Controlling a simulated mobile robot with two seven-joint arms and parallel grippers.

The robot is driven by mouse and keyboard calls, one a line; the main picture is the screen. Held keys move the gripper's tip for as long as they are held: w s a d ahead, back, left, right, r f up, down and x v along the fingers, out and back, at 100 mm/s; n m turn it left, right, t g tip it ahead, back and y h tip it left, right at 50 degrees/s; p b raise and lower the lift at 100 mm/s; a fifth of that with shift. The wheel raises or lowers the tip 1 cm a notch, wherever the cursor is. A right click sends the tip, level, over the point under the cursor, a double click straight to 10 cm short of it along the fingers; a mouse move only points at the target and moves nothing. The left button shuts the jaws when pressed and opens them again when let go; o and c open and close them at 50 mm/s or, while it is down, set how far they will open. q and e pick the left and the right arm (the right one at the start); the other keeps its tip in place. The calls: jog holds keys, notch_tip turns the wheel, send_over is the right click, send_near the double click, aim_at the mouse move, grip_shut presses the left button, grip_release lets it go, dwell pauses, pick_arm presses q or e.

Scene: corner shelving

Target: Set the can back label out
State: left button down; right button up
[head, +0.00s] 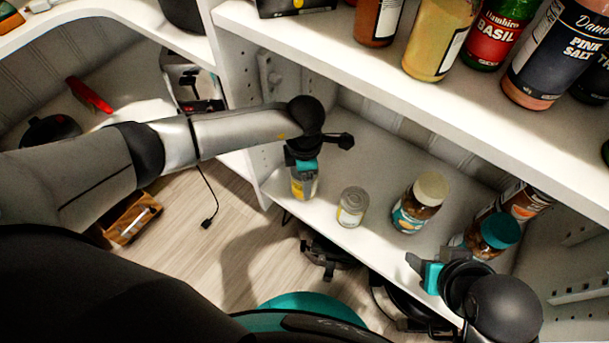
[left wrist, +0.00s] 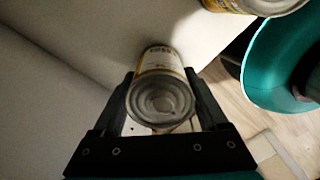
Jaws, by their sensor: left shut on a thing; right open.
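A small can (head: 303,187) with a yellow and pale label is between the fingers of my left gripper (head: 302,165), at the left end of the lower white shelf. In the left wrist view the can (left wrist: 160,97) shows its metal end and part of a label with dark print, and the fingers close on its sides. I cannot tell whether its base touches the shelf. A second can (head: 352,207) stands upright to its right, apart from it. My right gripper (head: 432,272) is open and empty near the shelf's front right.
A jar with a cream lid (head: 420,202) and a jar with a teal lid (head: 491,235) stand farther right on the lower shelf (head: 385,165). An upper shelf (head: 400,85) with spice bottles overhangs it. Bare shelf lies behind the cans.

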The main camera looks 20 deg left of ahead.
pick_arm(q)
jog(key=shift+f+b, duration=0.35)
pick_arm(e)
jog(key=shift+f, duration=0.35)
pick_arm(q)
grip_release()
pick_arm(e)
jog(key=shift+w+a, duration=0.1)
pick_arm(q)
notch_tip(320, 180, up, 3)
jog(key=shift+r+p, duration=0.2)
jog(key=shift+p, duration=0.8)
notch_tip(320, 180, up, 7)
jog(key=p, duration=0.3)
jog(key=shift+r+p, duration=0.2)
jog(key=shift+p, duration=0.1)
jog(key=shift+r, duration=0.65)
pick_arm(e)
jog(key=shift+s+d+f+g, duration=0.15)
jog(key=shift+s+f+g, duration=0.2)
jog(key=shift+f, duration=1.3)
jog(key=shift+s+d+f+g, duration=0.15)
jog(key=shift+s+f+g, duration=0.25)
jog(key=shift+f, duration=1.2)
jog(key=shift+s+d+f+g, duration=0.15)
jog(key=shift+s+f+g, duration=0.2)
jog(key=shift+f, duration=1.3)
